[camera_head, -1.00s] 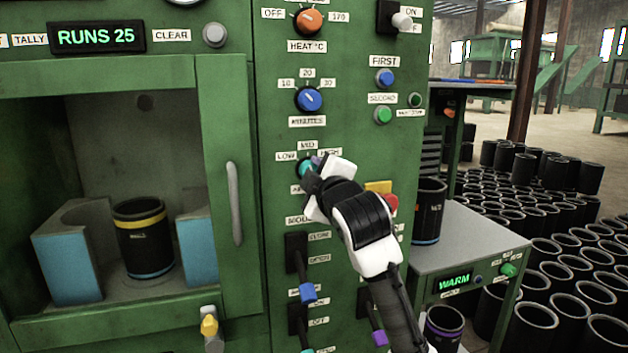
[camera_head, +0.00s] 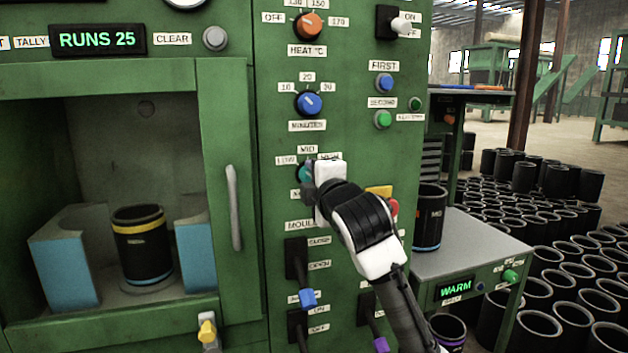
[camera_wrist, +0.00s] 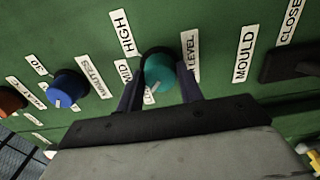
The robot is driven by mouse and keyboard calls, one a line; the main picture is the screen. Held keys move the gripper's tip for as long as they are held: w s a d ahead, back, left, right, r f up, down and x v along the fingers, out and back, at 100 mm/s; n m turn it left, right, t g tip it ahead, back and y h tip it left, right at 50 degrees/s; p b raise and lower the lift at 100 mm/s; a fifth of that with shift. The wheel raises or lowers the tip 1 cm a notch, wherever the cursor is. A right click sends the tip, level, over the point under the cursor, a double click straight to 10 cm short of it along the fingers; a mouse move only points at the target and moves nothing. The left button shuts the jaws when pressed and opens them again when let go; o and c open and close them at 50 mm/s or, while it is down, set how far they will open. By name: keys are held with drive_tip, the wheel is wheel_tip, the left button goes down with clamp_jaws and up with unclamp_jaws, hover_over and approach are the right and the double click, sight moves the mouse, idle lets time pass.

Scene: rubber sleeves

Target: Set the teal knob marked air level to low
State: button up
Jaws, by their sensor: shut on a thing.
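The teal knob (camera_head: 304,174) is on the green panel, below the blue minutes knob. My gripper (camera_head: 310,184) covers most of it there. In the wrist view the teal knob (camera_wrist: 160,68) sits between the two dark fingers of my gripper (camera_wrist: 160,84), which is shut on it. A pale mark shows at the knob's lower edge in that view, towards a mostly hidden label. The HIGH label (camera_wrist: 122,32), the MID label (camera_wrist: 124,70) and the LEVEL label (camera_wrist: 190,55) are beside it. In the head view the LOW label (camera_head: 286,160) is to the knob's upper left.
The blue minutes knob (camera_head: 309,104) and orange heat knob (camera_head: 307,26) are above. Mould levers (camera_head: 296,258) are below, and a yellow part (camera_head: 378,191) and red button (camera_head: 393,207) are right of my gripper. The open chamber on the left holds a black sleeve (camera_head: 142,247).

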drive_tip(key=o, duration=1)
drive_tip(key=b+v, duration=0.2)
drive_tip(key=v, duration=1.2)
drive_tip(key=shift+w, duration=0.1)
